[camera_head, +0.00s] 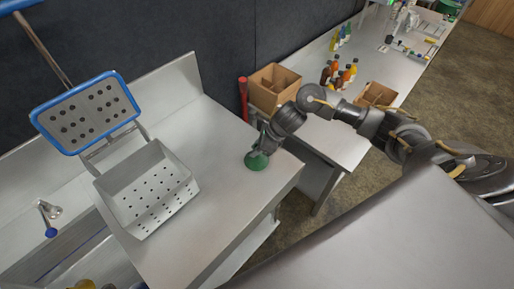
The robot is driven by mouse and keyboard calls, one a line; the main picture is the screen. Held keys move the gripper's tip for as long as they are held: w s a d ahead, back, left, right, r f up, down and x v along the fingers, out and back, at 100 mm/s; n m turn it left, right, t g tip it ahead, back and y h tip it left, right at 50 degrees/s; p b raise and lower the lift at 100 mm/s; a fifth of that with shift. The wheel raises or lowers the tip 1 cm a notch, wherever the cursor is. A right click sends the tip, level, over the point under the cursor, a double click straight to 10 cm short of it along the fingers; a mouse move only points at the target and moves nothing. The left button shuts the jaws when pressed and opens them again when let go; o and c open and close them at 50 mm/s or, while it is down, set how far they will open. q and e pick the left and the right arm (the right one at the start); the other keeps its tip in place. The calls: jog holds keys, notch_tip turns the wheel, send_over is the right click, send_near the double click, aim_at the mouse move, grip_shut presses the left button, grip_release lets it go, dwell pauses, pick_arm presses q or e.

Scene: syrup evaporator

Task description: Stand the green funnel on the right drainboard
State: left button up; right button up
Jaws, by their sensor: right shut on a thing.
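The green funnel (256,162) is at the right part of the steel drainboard (225,205), its wide end toward the surface. My right gripper (262,144) comes in from the right and is shut on the funnel from above. The gripper hides the funnel's upper part. I cannot tell whether the funnel touches the drainboard or hangs just above it. My left gripper is not in view.
A perforated steel basket (150,190) stands left on the drainboard, with a blue-rimmed perforated panel (87,112) behind it. A tap (48,215) is at far left. A side table holds cardboard boxes (272,88) and several bottles (338,76). The drainboard's front is clear.

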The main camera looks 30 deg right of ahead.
jog(key=o, duration=1)
jog(key=shift+c, duration=0.2)
jog(key=shift+o, duration=0.4)
jog(key=o, duration=0.4)
notch_tip(320, 180, up, 8)
jog(key=p, duration=0.5)
jog(key=shift+r, duration=0.6)
notch_tip(320, 180, up, 4)
jog(key=shift+f, duration=0.1)
